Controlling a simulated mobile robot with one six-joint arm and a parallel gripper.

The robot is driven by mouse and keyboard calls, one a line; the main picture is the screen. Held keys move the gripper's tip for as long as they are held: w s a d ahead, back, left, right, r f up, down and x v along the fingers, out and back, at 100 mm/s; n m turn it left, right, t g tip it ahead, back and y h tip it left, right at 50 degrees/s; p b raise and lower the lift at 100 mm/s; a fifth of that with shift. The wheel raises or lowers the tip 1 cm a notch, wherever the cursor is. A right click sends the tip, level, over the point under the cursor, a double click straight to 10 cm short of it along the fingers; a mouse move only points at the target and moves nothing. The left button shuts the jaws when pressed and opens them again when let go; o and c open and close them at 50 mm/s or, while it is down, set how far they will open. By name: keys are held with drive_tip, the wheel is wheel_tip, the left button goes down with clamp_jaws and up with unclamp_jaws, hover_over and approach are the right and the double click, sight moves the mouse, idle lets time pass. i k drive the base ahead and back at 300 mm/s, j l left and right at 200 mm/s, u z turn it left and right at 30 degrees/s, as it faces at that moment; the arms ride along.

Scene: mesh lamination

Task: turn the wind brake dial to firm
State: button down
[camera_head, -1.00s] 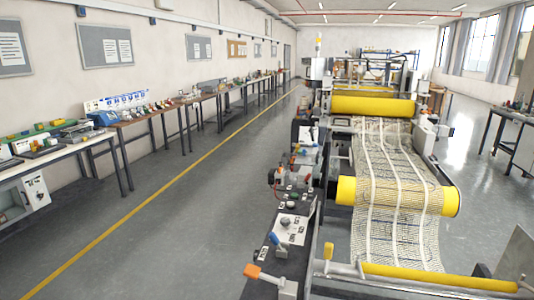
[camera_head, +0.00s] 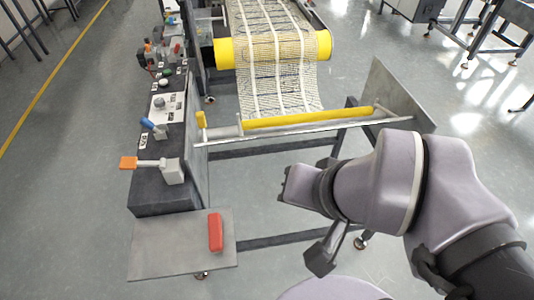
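The control panel (camera_head: 165,140) is a dark box along the left side of the laminating machine. A round grey knob (camera_head: 160,102) sits on a white plate on its top. It may be the wind brake dial, but its markings are too small to read. A lever with a blue handle (camera_head: 154,127) and a lever with an orange handle (camera_head: 142,163) stand nearer to me on the same box. My arm reaches in from the lower right. A dark part at its end, seemingly my gripper (camera_head: 322,258), is right of the panel and apart from it; its fingers do not show clearly.
A grey shelf (camera_head: 160,255) with a red object (camera_head: 215,232) juts out in front of the panel. A yellow bar (camera_head: 310,117) crosses behind my arm, with the mesh (camera_head: 275,70) and a yellow roller (camera_head: 228,53) beyond. Open floor lies left of the panel.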

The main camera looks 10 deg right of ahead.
sight(159, 102)
drive_tip(key=k+j+u, duration=0.1)
drive_tip(key=u, duration=0.3)
drive_tip(key=j+u, duration=0.7)
drive_tip(key=u, duration=0.15)
drive_tip(key=i+j+u, duration=0.1)
drive_tip(key=j+u, duration=0.2)
drive_tip(key=u, duration=0.2)
drive_tip(key=i+j+u, duration=0.15)
drive_tip(key=j+u, duration=0.15)
drive_tip(key=u, duration=0.15)
drive_tip(key=i+j+u, duration=0.15)
drive_tip(key=u, duration=0.35)
drive_tip(key=i+z, duration=0.45)
drive_tip(key=i+j+z, duration=0.25)
drive_tip(key=i+z, duration=0.25)
drive_tip(key=i+j+z, duration=0.45)
drive_tip(key=i+l+z, duration=0.6)
drive_tip(key=z, duration=0.2)
drive_tip(key=i+l+z, duration=0.1)
drive_tip(key=i+z, duration=0.7)
drive_tip(key=i+l+u, duration=0.15)
drive_tip(key=i+l, duration=0.05)
drive_tip(key=l, duration=0.05)
